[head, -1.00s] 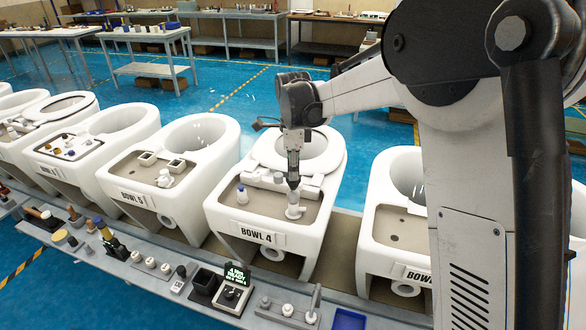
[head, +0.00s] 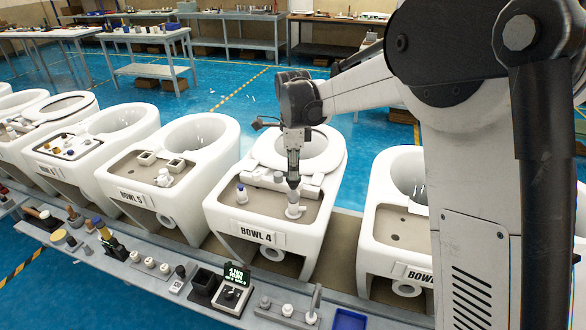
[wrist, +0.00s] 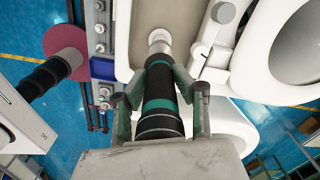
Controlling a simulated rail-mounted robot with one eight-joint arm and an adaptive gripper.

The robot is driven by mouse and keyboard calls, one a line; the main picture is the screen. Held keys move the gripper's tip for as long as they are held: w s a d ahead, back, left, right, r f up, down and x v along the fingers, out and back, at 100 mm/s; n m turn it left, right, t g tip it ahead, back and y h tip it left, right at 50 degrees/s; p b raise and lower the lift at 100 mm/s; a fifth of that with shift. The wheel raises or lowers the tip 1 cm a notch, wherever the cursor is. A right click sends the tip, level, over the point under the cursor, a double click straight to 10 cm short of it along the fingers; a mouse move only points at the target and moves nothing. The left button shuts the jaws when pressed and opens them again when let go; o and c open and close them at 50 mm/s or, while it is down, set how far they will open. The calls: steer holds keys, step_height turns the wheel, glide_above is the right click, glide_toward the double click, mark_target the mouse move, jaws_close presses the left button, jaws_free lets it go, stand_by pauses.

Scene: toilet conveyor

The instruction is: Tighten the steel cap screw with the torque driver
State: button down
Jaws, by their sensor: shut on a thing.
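My gripper (head: 293,160) is above the beige deck of the toilet marked BOWL 4 (head: 262,233). In the wrist view my gripper (wrist: 158,82) is shut around the torque driver (wrist: 159,104), a black cylinder with teal bands. The driver is upright in the head view, its dark lower end (head: 293,181) at the top of a pale round fitting (head: 294,211). In the wrist view the far end of the driver meets a light metallic round part (wrist: 159,38). The steel cap screw cannot be told apart there; the driver covers that spot.
A bench (head: 150,275) in front carries a small green-lit display (head: 236,274), a blue tray (head: 349,320) and several small parts. Other bowls stand close on both sides.

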steer(key=shift+s+f+b, duration=0.1)
steer(key=shift+f+b, duration=0.3)
steer(key=shift+b, duration=0.2)
stand_by(0.6)
steer(key=shift+r+b, duration=0.15)
steer(key=shift+b, duration=0.2)
stand_by(0.6)
stand_by(0.6)
steer(key=shift+r, duration=0.1)
stand_by(0.6)
steer(key=shift+r+p, duration=1)
steer(key=shift+r, duration=1.4)
